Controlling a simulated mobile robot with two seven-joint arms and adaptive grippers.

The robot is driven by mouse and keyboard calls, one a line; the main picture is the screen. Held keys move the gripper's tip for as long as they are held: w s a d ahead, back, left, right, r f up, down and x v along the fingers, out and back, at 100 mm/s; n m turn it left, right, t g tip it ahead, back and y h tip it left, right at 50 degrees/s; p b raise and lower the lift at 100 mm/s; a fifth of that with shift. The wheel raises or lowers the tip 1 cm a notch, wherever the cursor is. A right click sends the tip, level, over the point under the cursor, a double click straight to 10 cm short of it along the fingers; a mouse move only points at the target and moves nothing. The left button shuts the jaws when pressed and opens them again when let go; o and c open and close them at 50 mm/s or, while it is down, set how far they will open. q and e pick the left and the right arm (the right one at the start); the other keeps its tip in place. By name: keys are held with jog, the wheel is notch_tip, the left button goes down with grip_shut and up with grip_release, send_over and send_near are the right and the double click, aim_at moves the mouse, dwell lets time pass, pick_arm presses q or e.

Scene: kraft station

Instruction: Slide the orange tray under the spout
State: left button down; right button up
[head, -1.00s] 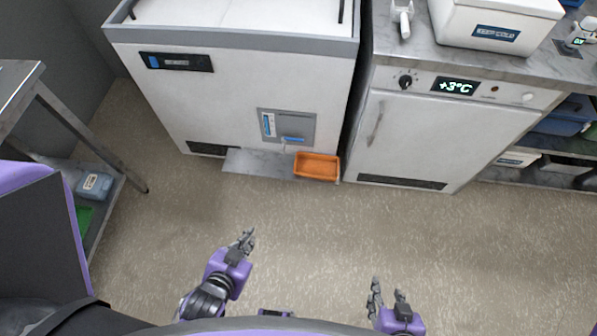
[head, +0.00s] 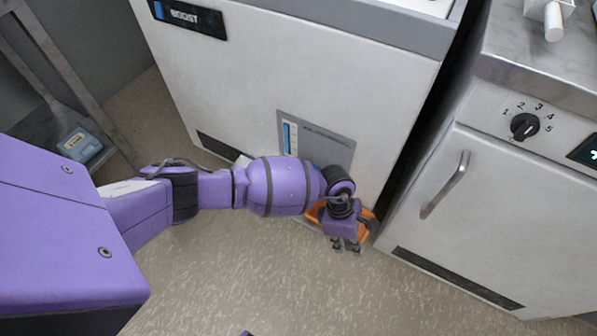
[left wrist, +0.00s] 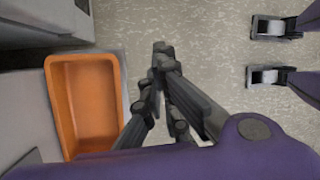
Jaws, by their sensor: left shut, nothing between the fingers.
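The orange tray (head: 370,216) sits low at the foot of the white machine, partly hidden by my left arm in the head view. My left gripper (head: 347,246) is shut and empty, pointing down just in front of the tray. In the left wrist view its fingers (left wrist: 157,72) are beside the tray's right side, with a gap between. The spout is hidden behind my left arm; only the upper part of the grey dispenser panel (head: 318,140) shows.
The white machine (head: 300,60) stands behind the tray. A white cabinet with a handle (head: 445,185) stands to its right, across a narrow dark gap. A metal rack (head: 55,60) is at the left. The floor (head: 260,285) in front is clear.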

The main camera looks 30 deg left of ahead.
aim_at(312, 214)
pick_arm(q)
jog(key=w+a+f+m+t+y+b, duration=0.15)
jog(key=w+a+y, duration=0.25)
jog(key=w+a, duration=0.5)
jog(key=shift+m, duration=0.25)
jog(key=f+b, duration=0.1)
jog(key=f, duration=0.2)
jog(key=f+b, duration=0.2)
jog(key=f, duration=0.1)
jog(key=d+f+b, duration=0.1)
jog(key=f, duration=0.2)
jog(key=shift+w+f+b, duration=0.25)
jog(key=shift+f+b, duration=0.1)
jog(key=shift+b, duration=0.05)
jog(key=a, duration=0.2)
jog(key=shift+a+r, duration=0.3)
jog(key=shift+a, duration=0.7)
pick_arm(e)
notch_tip(312, 214, down, 8)
jog(key=shift+d+r, duration=0.15)
pick_arm(q)
jog(key=shift+a+r, duration=0.1)
jog(key=a, duration=0.3)
jog(key=shift+a, duration=0.4)
jog(key=shift+d, duration=0.15)
pick_arm(e)
jog(key=shift+r, duration=0.1)
